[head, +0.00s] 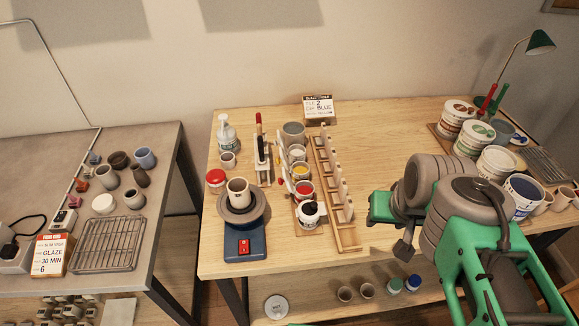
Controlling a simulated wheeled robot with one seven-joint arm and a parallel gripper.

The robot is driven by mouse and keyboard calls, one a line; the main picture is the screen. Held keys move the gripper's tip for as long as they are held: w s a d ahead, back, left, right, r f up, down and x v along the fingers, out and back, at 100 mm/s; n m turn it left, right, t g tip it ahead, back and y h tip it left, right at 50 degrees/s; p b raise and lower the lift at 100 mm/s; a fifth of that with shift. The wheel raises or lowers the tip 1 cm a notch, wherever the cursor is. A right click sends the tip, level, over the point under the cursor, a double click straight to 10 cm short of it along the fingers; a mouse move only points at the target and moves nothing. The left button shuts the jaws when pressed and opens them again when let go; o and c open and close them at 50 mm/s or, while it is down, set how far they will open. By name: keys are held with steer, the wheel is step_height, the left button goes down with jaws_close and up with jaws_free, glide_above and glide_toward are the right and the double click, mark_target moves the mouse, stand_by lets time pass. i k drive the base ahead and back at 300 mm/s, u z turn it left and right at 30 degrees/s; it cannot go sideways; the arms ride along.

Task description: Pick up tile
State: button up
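Several pale, flat pieces that look like tiles (341,189) stand upright in a row in a long wooden rack (348,240) on the middle of the wooden table. None of them is marked out as the one tile. My green and grey arm reaches in from the lower right. Its forward end, with a green block and a small dark grey part (404,246), is right of the rack and appears apart from the tiles. The fingers cannot be made out, so whether my gripper is open or shut is unclear.
Paint cups (304,188) and a brush holder (261,160) stand just left of the rack. A small pottery wheel (245,240) with a cup is further left. Stacked tubs (474,137) crowd the right side, partly behind my arm. Bare tabletop lies behind and right of the rack.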

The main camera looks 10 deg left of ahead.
mark_target(328, 168)
steer(key=u, duration=0.25)
steer(key=k, duration=0.5)
steer(key=u, duration=0.55)
steer(key=i, duration=0.8)
steer(key=z, duration=0.35)
